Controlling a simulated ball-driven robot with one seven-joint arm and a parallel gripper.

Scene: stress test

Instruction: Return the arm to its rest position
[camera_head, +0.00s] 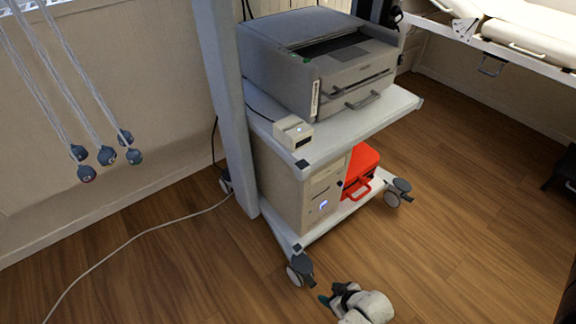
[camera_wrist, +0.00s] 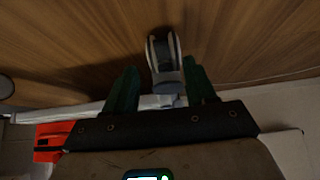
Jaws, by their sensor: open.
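My gripper (camera_head: 331,294) shows at the bottom of the head view, low over the wood floor and in front of the cart. In the wrist view my gripper (camera_wrist: 160,68) has its two green fingers spread apart. No object is held between them. A caster wheel of the cart (camera_wrist: 163,50) shows in the gap between the fingers. I cannot tell whether the fingers touch it. Most of my arm is outside the head view.
The white cart (camera_head: 350,138) carries a printer (camera_head: 300,68), a small white box (camera_head: 293,133), a computer tower (camera_head: 318,199) and a red case (camera_head: 359,168). A cable (camera_head: 150,232) runs across the floor at left. Floor (camera_head: 480,230) right of the cart is clear.

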